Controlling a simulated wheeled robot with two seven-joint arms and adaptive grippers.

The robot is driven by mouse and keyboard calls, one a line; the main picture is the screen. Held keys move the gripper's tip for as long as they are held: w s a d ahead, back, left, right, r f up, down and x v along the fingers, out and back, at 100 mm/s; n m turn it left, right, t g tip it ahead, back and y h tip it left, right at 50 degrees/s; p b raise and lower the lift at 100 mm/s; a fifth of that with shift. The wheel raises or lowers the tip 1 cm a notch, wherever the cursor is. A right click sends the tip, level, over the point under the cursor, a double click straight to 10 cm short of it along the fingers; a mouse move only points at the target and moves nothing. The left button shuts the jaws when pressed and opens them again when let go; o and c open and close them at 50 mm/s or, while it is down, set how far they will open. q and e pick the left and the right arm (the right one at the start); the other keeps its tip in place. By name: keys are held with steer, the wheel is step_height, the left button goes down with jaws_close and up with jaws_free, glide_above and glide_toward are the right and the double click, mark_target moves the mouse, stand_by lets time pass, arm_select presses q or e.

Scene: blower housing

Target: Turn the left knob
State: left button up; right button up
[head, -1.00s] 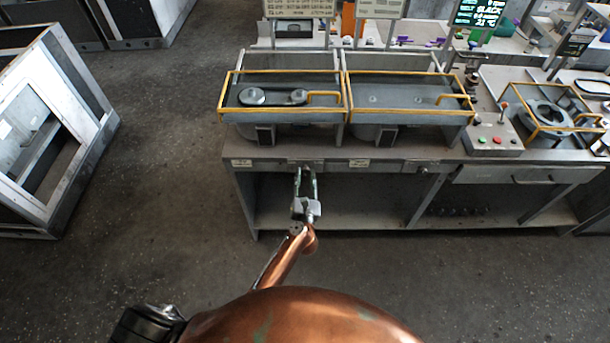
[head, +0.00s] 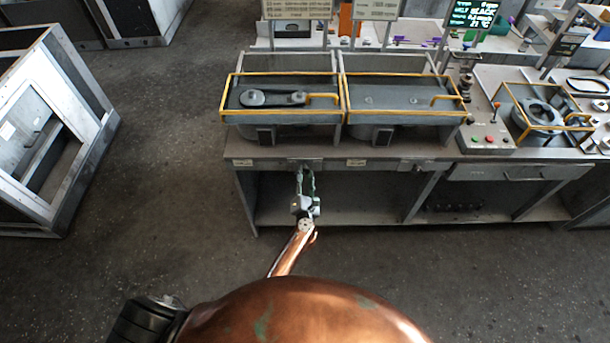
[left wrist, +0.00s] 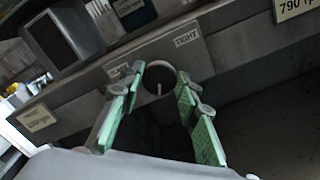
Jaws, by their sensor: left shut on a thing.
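My right gripper is out of view.
Above the rail, a yellow-framed guard (head: 284,121) covers a belt on two pulleys (head: 272,98). A second guarded housing (head: 405,115) stands beside it. A second knob (head: 422,169) is farther right on the rail. The shelf below is largely empty.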

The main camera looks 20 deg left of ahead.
arm_select(q)
steer(key=shift+f, duration=0.1)
steer(key=o, duration=1.2)
steer(key=shift+c, duration=0.2)
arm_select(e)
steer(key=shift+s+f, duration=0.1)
